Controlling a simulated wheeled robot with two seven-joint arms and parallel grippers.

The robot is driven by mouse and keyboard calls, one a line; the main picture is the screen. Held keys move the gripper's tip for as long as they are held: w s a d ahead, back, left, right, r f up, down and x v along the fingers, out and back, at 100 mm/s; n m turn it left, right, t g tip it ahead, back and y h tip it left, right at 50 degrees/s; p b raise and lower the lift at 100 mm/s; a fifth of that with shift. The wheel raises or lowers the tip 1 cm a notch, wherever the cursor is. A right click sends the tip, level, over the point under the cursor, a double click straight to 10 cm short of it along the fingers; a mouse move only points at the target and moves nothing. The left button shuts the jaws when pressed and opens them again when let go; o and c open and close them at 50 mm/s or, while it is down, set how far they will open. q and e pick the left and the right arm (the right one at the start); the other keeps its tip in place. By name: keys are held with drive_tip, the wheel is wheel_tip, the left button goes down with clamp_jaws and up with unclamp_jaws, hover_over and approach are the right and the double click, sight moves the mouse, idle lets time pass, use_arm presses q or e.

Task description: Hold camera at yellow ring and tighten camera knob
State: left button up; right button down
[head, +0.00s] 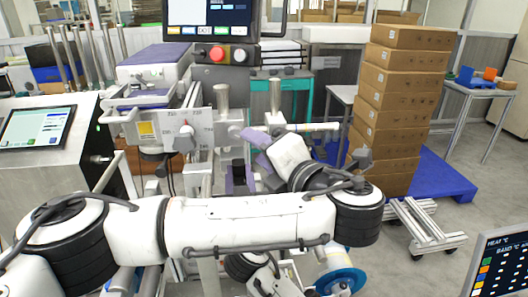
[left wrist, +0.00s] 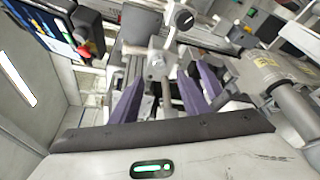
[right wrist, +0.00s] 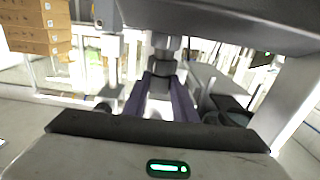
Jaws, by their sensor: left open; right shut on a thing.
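In the head view my left gripper (head: 256,143) reaches in toward the metal posts at the machine's middle. In the left wrist view its purple fingers (left wrist: 160,80) are apart, with a grey metal clamp piece (left wrist: 156,64) and its post between and beyond them. A round black-faced knob (left wrist: 183,18) shows farther off; I cannot tell whether it is the camera knob. My right gripper (head: 240,180) is lower in the head view. In the right wrist view its fingers (right wrist: 162,80) are shut on a dark grey body (right wrist: 160,68), likely the camera. No yellow ring can be made out.
A panel with a dial (head: 185,138) stands left of the grippers. A monitor with red button (head: 217,54) is above. Stacked boxes (head: 402,95) rest on a blue pallet (head: 440,178) at right. A blue reel (head: 341,281) is low, near my arm.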

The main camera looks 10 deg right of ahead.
use_arm(q)
drive_tip(key=shift+v, duration=0.9)
use_arm(e)
drive_tip(key=c, duration=1.4)
unclamp_jaws()
drive_tip(key=shift+o, duration=0.2)
drive_tip(key=shift+s, duration=0.1)
drive_tip(key=shift+s, duration=0.35)
drive_tip(key=s, duration=0.2)
drive_tip(key=shift+s, duration=1.6)
use_arm(q)
drive_tip(key=shift+f, duration=0.2)
